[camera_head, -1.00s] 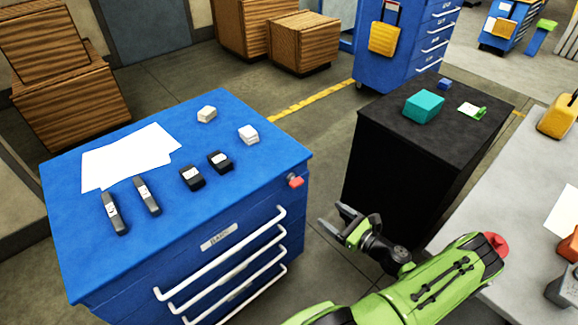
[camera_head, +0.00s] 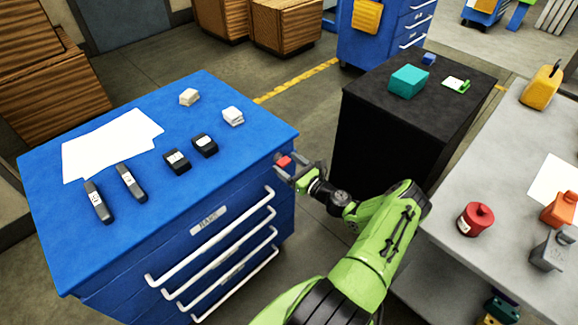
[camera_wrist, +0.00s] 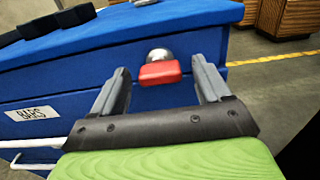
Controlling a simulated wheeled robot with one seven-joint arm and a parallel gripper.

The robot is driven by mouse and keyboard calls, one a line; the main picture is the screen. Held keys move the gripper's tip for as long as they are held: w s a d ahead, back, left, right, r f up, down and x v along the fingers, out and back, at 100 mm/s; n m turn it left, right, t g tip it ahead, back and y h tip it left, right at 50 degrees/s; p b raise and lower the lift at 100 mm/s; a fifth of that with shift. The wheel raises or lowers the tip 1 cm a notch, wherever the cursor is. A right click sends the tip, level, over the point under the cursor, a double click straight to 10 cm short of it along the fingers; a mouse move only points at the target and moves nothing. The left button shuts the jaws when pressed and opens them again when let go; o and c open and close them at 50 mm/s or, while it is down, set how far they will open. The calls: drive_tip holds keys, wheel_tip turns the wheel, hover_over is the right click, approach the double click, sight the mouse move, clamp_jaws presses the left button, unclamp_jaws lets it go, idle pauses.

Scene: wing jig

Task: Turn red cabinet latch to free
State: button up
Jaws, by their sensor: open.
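The red latch (camera_head: 284,161) sits near the top right corner of the blue cabinet's (camera_head: 185,258) drawer front. In the wrist view the red latch (camera_wrist: 160,73) is a red block in front of a round silver knob (camera_wrist: 159,55). My gripper (camera_head: 297,165) is at the latch. In the wrist view my gripper (camera_wrist: 161,75) is open, with one finger on each side of the latch and a visible gap to both. Whether the fingers reach past the latch in depth is hard to tell.
White bar handles (camera_head: 210,237) stick out from the cabinet front beside a "BARS" label (camera_head: 208,221). Papers (camera_head: 110,143) and several small blocks lie on the cabinet top. A black cabinet (camera_head: 390,140) stands to the right, and a grey table (camera_head: 480,160) beyond it.

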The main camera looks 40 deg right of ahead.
drive_tip(key=c, duration=1)
drive_tip(key=shift+c, duration=0.2)
drive_tip(key=shift+n, duration=0.3)
drive_tip(key=n+b, duration=0.1)
drive_tip(key=n, duration=0.2)
drive_tip(key=shift+a+n+b, duration=0.1)
drive_tip(key=shift+n+b, duration=0.25)
drive_tip(key=shift+n, duration=0.05)
drive_tip(key=n+b, duration=0.1)
drive_tip(key=n, duration=0.3)
drive_tip(key=shift+f+n, duration=0.15)
drive_tip(key=shift+n, duration=0.15)
drive_tip(key=n+b, duration=0.2)
drive_tip(key=n, duration=0.2)
drive_tip(key=shift+a, duration=0.1)
drive_tip(key=n+b, duration=0.2)
drive_tip(key=n, duration=0.2)
drive_tip(key=shift+f+n, duration=0.1)
drive_tip(key=shift+n, duration=0.5)
